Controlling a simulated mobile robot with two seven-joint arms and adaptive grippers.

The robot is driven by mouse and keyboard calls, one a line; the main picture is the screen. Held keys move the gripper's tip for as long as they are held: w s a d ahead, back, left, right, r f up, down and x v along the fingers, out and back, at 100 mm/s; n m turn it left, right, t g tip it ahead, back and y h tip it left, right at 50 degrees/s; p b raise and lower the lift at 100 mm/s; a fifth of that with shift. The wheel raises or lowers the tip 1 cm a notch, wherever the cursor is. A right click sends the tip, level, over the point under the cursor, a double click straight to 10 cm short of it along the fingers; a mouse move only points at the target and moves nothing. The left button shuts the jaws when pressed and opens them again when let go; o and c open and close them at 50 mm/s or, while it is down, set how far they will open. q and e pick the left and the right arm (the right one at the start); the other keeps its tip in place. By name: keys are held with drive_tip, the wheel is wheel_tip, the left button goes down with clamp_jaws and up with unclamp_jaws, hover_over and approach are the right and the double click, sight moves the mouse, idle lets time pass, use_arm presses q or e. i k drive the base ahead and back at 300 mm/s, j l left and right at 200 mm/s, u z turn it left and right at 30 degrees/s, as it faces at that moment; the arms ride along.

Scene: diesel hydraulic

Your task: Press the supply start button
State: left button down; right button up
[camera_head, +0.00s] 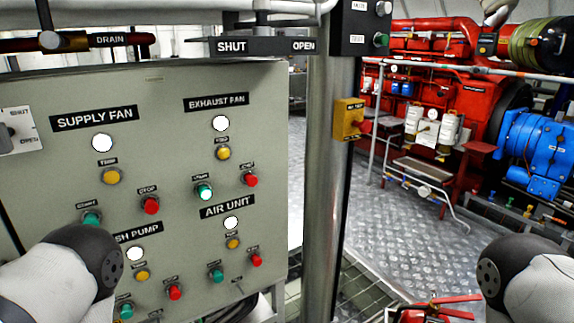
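The green supply fan start button (92,216) is at the lower left of the supply fan group on the grey control panel (160,100). A small "START" label sits above it. My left arm link stands just below the button in the picture, and part of the panel behind it is hidden. To the button's right is the red supply fan stop button (150,205). Above are a yellow test button (112,177), a white lamp (102,142) and the "SUPPLY FAN" label (94,117). Only links of my two arms show at the lower corners; neither gripper is visible.
The panel also carries exhaust fan (216,102), air unit (228,206) and partly hidden pump groups. A metal post (325,180) with a yellow box (349,119) stands right of the panel. A red engine (440,65) and blue machine (530,150) stand beyond open metal floor (400,225).

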sight(91, 219)
drive_tip(key=u, duration=1.3)
